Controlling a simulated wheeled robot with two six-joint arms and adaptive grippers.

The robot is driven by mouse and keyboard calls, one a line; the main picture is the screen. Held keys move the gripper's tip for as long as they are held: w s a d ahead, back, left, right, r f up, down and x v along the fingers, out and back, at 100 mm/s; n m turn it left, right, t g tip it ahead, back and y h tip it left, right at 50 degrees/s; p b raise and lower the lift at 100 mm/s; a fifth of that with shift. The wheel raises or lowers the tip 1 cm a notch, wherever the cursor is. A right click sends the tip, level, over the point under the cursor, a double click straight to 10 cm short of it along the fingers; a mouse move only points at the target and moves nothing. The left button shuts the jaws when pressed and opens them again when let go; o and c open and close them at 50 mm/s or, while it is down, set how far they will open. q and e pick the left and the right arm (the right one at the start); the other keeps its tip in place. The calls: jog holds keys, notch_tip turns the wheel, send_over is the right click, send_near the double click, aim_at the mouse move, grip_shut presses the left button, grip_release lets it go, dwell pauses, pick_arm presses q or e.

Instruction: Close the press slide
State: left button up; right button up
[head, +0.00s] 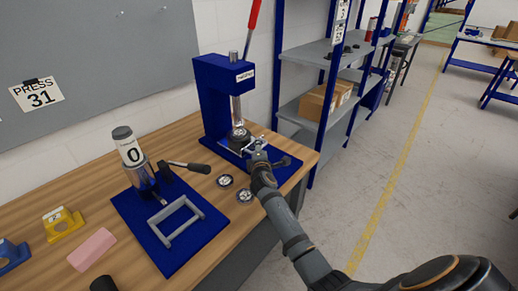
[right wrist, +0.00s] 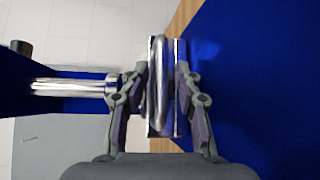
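The blue arbor press (head: 210,92) with a red lever (head: 254,14) stands at the back right of the wooden bench. The press slide (head: 238,144) is a metal piece low at the press, under the ram (head: 237,108). My right gripper (head: 257,152) reaches in at its front. In the right wrist view, my right gripper (right wrist: 160,85) is open, with its fingers on either side of the slide's shiny metal handle (right wrist: 161,62). Gaps seem to show beside the handle; contact is unclear. How far the slide is in is hard to tell. My left gripper is not in view.
A blue fixture (head: 172,243) with a grey frame and a "0" cylinder (head: 128,146) stands left of the press. Two small round parts (head: 225,181) lie between them. A pink block (head: 91,249) and a yellow bracket (head: 62,223) are farther left. Shelving (head: 312,105) stands behind right.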

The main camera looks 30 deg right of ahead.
jog(key=v, duration=1.2)
jog(key=shift+f, duration=0.1)
